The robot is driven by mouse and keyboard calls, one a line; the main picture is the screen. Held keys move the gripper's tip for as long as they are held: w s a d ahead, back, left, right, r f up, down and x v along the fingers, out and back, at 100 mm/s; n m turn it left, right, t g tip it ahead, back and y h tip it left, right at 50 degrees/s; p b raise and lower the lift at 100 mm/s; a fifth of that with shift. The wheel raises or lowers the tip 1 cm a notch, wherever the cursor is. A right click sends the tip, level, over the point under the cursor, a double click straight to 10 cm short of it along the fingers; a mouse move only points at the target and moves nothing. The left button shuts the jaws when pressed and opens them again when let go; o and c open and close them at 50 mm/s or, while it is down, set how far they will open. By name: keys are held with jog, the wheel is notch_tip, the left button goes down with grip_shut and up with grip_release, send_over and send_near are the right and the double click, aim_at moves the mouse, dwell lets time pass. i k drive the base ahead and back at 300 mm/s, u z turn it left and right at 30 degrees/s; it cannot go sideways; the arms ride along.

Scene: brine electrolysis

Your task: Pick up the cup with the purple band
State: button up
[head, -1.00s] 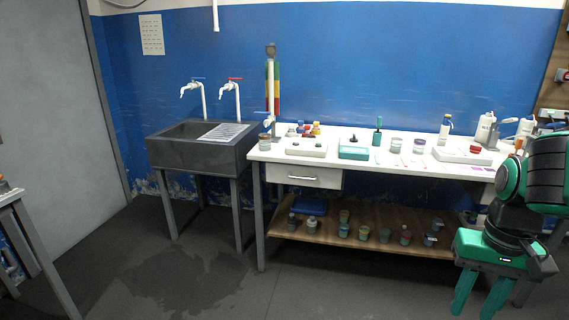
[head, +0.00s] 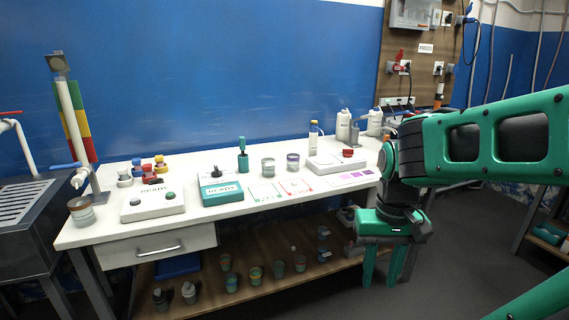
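Two clear cups stand side by side at the back middle of the white table. The right one (head: 293,162) shows a purplish band near its rim, and the left one (head: 268,168) looks grey-green. My gripper (head: 389,268) is to the right of the table's front edge, well apart from both cups. Its green fingers point down, spread apart with nothing between them, below tabletop height.
The white table (head: 105,227) also holds a teal box (head: 221,192), a white button box (head: 150,205), a bottle (head: 313,138) and a white device (head: 335,163). Another cup (head: 81,211) stands under the tap. Several cups stand on the lower wooden shelf (head: 207,289).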

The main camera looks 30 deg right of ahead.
aim_at(293, 159)
jog(key=z, duration=0.15)
jog(key=i, duration=0.9)
jog(key=z, duration=0.15)
